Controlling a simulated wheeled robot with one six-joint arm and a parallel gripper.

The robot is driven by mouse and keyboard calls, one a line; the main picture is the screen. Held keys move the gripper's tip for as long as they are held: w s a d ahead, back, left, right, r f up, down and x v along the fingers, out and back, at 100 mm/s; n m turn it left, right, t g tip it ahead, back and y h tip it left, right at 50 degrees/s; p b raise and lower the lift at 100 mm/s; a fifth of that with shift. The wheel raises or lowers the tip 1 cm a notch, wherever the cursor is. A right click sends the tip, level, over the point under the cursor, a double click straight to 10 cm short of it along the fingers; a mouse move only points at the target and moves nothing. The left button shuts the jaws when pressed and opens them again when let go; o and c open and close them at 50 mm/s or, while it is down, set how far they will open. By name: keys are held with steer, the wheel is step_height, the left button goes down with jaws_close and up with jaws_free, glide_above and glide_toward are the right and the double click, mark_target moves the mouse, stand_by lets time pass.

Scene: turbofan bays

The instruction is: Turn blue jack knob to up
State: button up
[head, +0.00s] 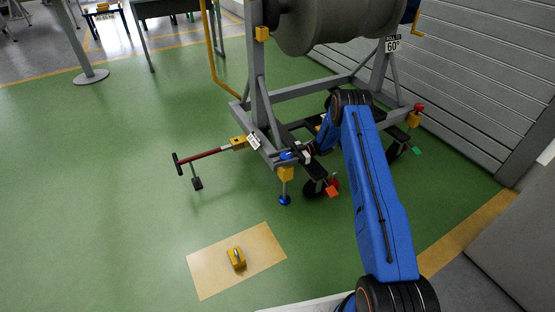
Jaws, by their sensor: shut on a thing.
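The blue jack knob (286,156) sits on top of a yellow jack body (286,174) at the near corner of the grey engine stand (262,105). A blue foot (285,200) shows at the bottom of this jack, near the green floor. My gripper (297,154) reaches in from the right and is shut on the blue jack knob. The fingertips are small here, and the knob's exact setting cannot be read.
A red tow bar (203,155) sticks out left from the stand. A castor with an orange-red pedal (332,191) is just right of the jack. A yellow block (236,258) lies on a tan mat (205,275). A shutter wall (480,80) closes the right; floor at left is clear.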

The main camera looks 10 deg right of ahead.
steer(key=shift+s+n+g, duration=0.2)
steer(key=shift+n+g, duration=0.4)
steer(key=shift+g, duration=0.3)
steer(key=shift+h, duration=0.3)
steer(key=o, duration=1)
steer(key=shift+o, duration=0.2)
step_height(320, 180, up, 10)
